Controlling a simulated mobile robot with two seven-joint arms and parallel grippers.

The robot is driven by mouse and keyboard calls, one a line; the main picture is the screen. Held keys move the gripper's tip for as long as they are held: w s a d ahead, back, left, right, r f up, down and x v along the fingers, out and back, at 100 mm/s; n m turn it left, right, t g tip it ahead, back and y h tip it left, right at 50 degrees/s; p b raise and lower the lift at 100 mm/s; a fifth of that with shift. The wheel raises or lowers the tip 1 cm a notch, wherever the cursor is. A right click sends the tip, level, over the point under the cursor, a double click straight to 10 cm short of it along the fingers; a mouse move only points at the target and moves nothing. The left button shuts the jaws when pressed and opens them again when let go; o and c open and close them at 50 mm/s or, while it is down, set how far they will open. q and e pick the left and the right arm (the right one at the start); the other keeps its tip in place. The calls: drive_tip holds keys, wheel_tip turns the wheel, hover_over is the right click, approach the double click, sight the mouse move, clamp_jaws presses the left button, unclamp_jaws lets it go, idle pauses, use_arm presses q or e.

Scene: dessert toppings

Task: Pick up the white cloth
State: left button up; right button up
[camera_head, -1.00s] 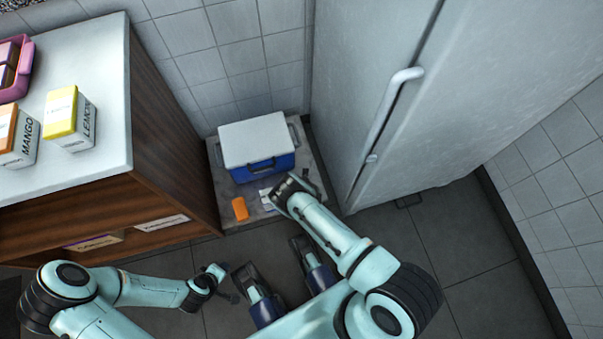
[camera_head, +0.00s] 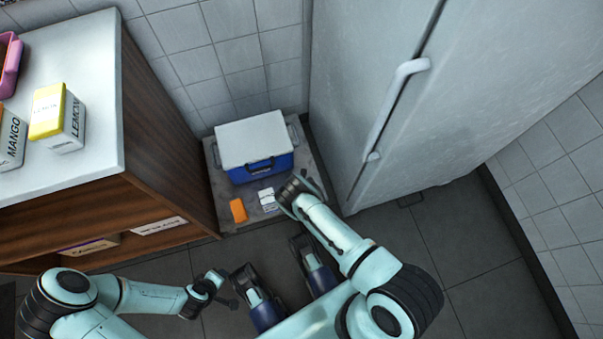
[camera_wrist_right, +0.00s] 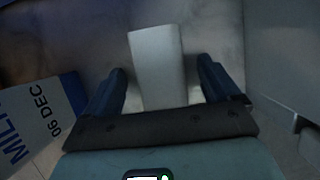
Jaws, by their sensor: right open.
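In the right wrist view, a white flat strip, which looks like the white cloth (camera_wrist_right: 156,62), lies between the two dark blue fingers of my right gripper (camera_wrist_right: 162,78). The fingers are apart, one on each side of it, with gaps to both. In the head view my right gripper (camera_head: 287,190) is low over the right part of a grey slab, and I cannot make out the cloth there. My left gripper (camera_head: 224,289) hangs over the floor at lower left, its jaws too small and dark to judge.
A milk carton (camera_wrist_right: 42,112) is close left of my right gripper; it also shows in the head view (camera_head: 267,200). An orange item (camera_head: 238,210) and a blue cooler with white lid (camera_head: 254,145) are on the slab (camera_head: 237,223). The fridge (camera_head: 365,90) stands right, a wooden counter (camera_head: 165,150) left.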

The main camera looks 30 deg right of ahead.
drive_tip(key=shift+f, duration=0.1)
drive_tip(key=c, duration=1.1)
drive_tip(key=shift+o, duration=0.2)
drive_tip(key=shift+r+p, duration=0.35)
drive_tip(key=shift+r, duration=0.1)
wheel_tip(320, 180, up, 3)
drive_tip(key=shift+w+r+p, duration=0.1)
drive_tip(key=shift+p, duration=0.55)
use_arm(q)
drive_tip(key=s+d+r+g+h+p, duration=0.1)
drive_tip(key=s+d+r+g+p, duration=0.1)
drive_tip(key=s+d+r+p, duration=0.3)
wheel_tip(320, 180, up, 4)
drive_tip(key=s, duration=0.2)
drive_tip(key=shift+s+r+m, duration=0.15)
drive_tip(key=shift+s+m, duration=0.15)
drive_tip(key=shift+m, duration=0.1)
use_arm(e)
wheel_tip(320, 180, up, 16)
drive_tip(key=shift+r, duration=0.25)
